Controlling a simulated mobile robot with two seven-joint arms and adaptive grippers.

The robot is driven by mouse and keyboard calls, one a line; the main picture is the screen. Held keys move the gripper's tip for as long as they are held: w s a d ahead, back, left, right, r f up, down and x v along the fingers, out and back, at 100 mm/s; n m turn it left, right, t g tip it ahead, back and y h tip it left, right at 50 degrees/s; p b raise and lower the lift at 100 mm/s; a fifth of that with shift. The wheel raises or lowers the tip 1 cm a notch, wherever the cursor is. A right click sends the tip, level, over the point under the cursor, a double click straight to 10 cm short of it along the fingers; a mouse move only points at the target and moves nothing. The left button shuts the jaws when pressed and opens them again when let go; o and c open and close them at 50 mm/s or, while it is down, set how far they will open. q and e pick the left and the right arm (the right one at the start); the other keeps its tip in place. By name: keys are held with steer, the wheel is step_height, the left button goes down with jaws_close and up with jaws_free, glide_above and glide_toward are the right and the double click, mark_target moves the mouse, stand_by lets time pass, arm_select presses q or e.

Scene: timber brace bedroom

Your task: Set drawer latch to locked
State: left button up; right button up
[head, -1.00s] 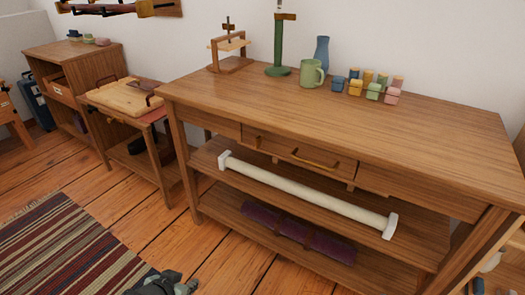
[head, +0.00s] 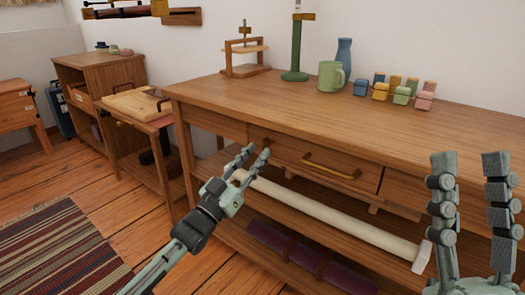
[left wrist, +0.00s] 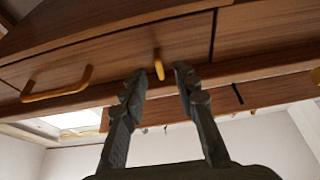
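The wooden drawer (head: 300,155) is closed in the front of the workbench and has a yellow pull handle (head: 332,171). In the left wrist view the small yellow latch (left wrist: 158,64) is an upright tab on the drawer front (left wrist: 110,65), with the handle (left wrist: 57,86) to its left. My left gripper (head: 257,152) is at the drawer's left end; its fingers (left wrist: 154,75) are open, with the latch between the tips in the picture. I cannot tell whether they touch it. My right gripper (head: 470,160) is open and empty, in front of the bench's right part.
The benchtop (head: 300,105) holds a green mug (head: 330,77), a blue vase (head: 344,60), a green stand (head: 296,45), a wooden press (head: 244,55) and several small coloured blocks. A long white roll (head: 320,212) lies on the shelf below the drawer.

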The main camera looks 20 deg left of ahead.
mark_target(262, 147)
arm_select(q)
steer(key=shift+x, duration=1.55)
steer(key=shift+c, duration=0.6)
jaws_close()
